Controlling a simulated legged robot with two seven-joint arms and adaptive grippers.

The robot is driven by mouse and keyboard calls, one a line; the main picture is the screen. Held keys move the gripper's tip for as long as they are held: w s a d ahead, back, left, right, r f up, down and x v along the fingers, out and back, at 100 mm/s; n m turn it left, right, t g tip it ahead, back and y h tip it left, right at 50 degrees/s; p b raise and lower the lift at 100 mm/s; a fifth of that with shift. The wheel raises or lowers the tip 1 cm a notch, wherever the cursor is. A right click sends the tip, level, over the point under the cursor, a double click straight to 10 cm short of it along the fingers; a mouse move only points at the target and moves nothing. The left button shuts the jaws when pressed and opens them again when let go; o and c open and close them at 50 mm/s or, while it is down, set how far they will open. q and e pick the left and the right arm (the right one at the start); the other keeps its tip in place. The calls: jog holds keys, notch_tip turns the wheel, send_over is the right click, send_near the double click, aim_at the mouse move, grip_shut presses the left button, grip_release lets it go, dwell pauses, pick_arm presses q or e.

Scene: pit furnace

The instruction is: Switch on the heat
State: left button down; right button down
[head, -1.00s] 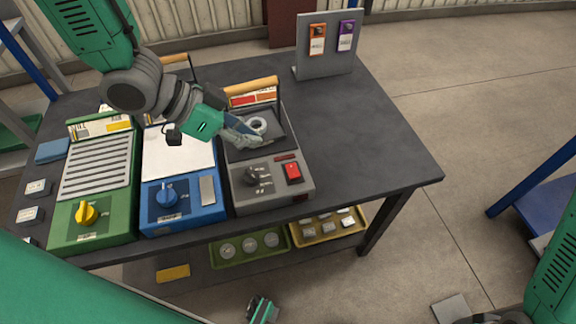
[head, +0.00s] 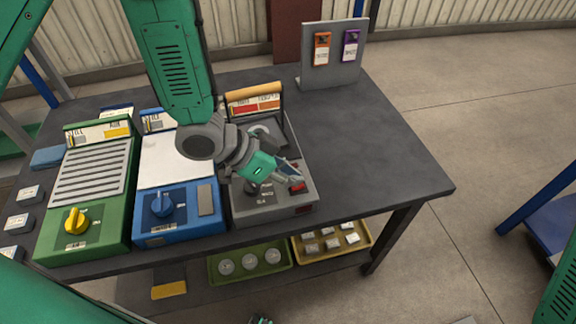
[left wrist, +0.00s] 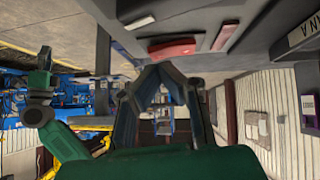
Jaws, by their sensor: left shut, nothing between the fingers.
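The grey heater unit (head: 244,211) stands at the right end of a row of three devices on the dark table. Its front panel has a dark knob, partly covered by my gripper, and a red switch (head: 298,185) at the right. My left gripper (head: 294,181) is shut and empty, with its tips right at the red switch. In the left wrist view the red switch (left wrist: 172,48) lies just beyond the closed fingertips (left wrist: 165,68). I cannot tell whether they touch it.
A blue device (head: 180,225) with a knob and a green device (head: 88,247) with a yellow knob stand to the left. A stand (head: 337,72) with orange and purple tags is at the back. The table's right part is clear. Green and yellow trays are on the lower shelf.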

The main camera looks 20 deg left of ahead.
pick_arm(q)
jog(key=shift+a+f, duration=0.1)
jog(key=shift+f, duration=0.2)
jog(key=shift+s+f, duration=0.1)
dwell(0.4)
jog(key=shift+w+a+r+p, duration=0.15)
jog(key=shift+w+r+p, duration=0.15)
jog(key=shift+p, duration=0.25)
jog(key=shift+w+a+p, duration=0.2)
jog(key=shift+w+p, duration=0.15)
